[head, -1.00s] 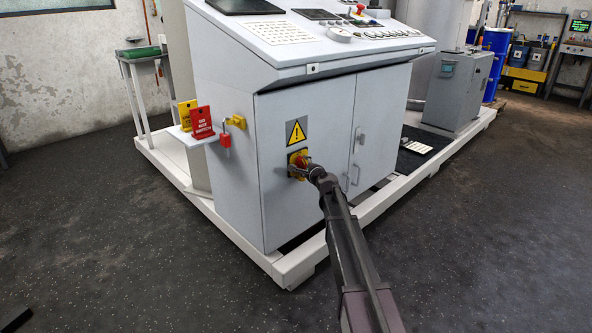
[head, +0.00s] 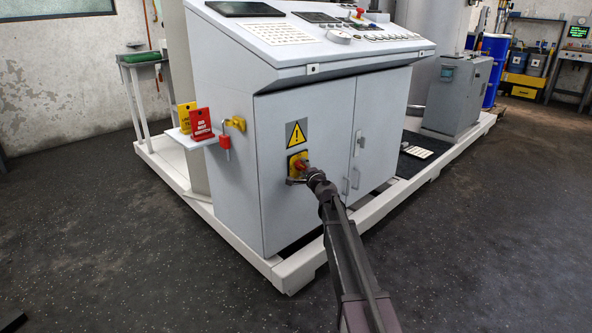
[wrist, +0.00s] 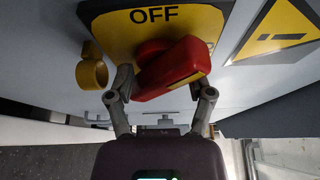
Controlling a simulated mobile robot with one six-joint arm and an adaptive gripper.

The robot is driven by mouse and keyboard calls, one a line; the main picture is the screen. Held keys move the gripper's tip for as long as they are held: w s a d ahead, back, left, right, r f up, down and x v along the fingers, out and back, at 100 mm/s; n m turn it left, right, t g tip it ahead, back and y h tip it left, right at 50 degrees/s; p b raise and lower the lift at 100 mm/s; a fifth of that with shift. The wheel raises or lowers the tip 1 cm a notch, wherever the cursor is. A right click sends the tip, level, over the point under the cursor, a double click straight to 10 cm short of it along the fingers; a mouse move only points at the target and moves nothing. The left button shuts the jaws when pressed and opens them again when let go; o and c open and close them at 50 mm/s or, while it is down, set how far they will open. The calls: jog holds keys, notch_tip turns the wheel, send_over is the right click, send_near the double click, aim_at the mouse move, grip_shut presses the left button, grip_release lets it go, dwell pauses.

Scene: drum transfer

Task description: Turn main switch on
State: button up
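The main switch is a red rotary knob (wrist: 170,68) on a yellow plate (wrist: 112,30) marked "OFF". In the wrist view the knob's handle lies at a slant. The switch also shows in the head view (head: 299,164) on the cabinet's left door, below a warning sign (head: 296,132). My gripper (wrist: 164,82) is at the switch, its two fingers spread apart with the knob between them. The fingertips are very close to the knob; whether they touch it is hard to tell. In the head view my gripper (head: 297,179) partly covers the plate's lower part.
A yellow ring-like tab (wrist: 91,73) sits beside the plate in the wrist view. A red padlock (head: 225,143) hangs at a yellow hasp on the cabinet's left side, near a small shelf with red (head: 201,123) and yellow tags. A pale frame rail (head: 300,270) runs along the cabinet's base.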

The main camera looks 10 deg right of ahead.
jog(key=shift+f, duration=0.1)
jog(key=v, duration=1.4)
jog(key=s+a+r+n+g+y+p, duration=0.3)
jog(key=s+a+r+n+g+p, duration=0.5)
jog(key=r+p, duration=0.6)
jog(key=s+a+n+p, duration=0.2)
jog(key=s+n+p, duration=0.1)
jog(key=p, duration=0.7)
jog(key=shift+s, duration=0.8)
